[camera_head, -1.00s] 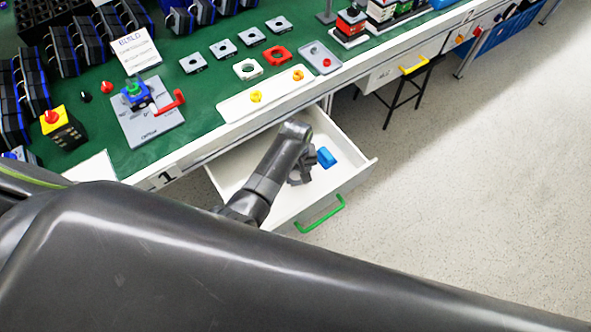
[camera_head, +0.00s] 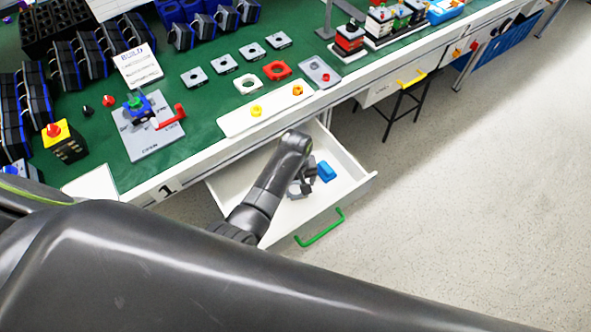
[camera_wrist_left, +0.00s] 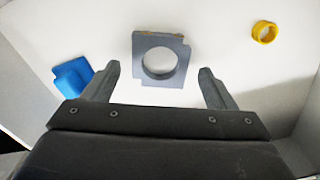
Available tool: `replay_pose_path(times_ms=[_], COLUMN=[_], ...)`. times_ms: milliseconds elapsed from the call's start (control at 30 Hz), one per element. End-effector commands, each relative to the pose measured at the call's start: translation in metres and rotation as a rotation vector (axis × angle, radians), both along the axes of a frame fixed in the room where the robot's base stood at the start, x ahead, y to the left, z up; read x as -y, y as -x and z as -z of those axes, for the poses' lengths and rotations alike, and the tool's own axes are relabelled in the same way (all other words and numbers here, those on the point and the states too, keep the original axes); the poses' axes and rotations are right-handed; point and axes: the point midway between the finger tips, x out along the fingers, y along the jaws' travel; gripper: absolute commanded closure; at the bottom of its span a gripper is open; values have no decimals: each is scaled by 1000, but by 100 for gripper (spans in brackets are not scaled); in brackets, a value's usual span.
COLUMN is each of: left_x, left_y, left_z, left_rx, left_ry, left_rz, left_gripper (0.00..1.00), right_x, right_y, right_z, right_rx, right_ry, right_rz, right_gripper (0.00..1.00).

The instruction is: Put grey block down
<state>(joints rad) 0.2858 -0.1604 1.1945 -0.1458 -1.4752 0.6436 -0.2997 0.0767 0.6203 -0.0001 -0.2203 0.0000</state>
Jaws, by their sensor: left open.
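The grey block (camera_wrist_left: 179,46) lies flat on the white drawer floor in the left wrist view, a square plate with a round hole. In the head view my left gripper (camera_head: 300,188) reaches down into the open drawer (camera_head: 345,187), and my arm hides most of the block there. My right gripper is not in view.
A blue part (camera_wrist_left: 72,76) lies left of the gripper in the drawer, and a yellow ring (camera_wrist_left: 265,32) lies at the far right. The drawer has a green handle (camera_head: 320,228). The green workbench (camera_head: 200,115) above holds plates, switch parts and a sign.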

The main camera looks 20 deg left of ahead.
Motion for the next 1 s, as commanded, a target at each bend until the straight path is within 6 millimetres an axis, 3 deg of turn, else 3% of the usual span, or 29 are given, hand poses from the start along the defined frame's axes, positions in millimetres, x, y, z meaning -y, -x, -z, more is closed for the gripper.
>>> replay_pose_path(times_ms=[300, 500, 700, 1000], left_x=[1, 0, 0, 0], left_y=[-1, -1, 0, 0], left_z=[-65, -96, -108, -108], left_rx=[4, 3, 1, 0], left_ry=[1, 1, 0, 0], left_rz=[0, 0, 1, 1], left_gripper=[21, 21, 21, 21], right_x=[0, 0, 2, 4], right_y=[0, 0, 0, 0], right_z=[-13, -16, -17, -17], right_rx=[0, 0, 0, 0], right_ry=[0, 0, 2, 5], right_rz=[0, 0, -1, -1], right_gripper=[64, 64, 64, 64])
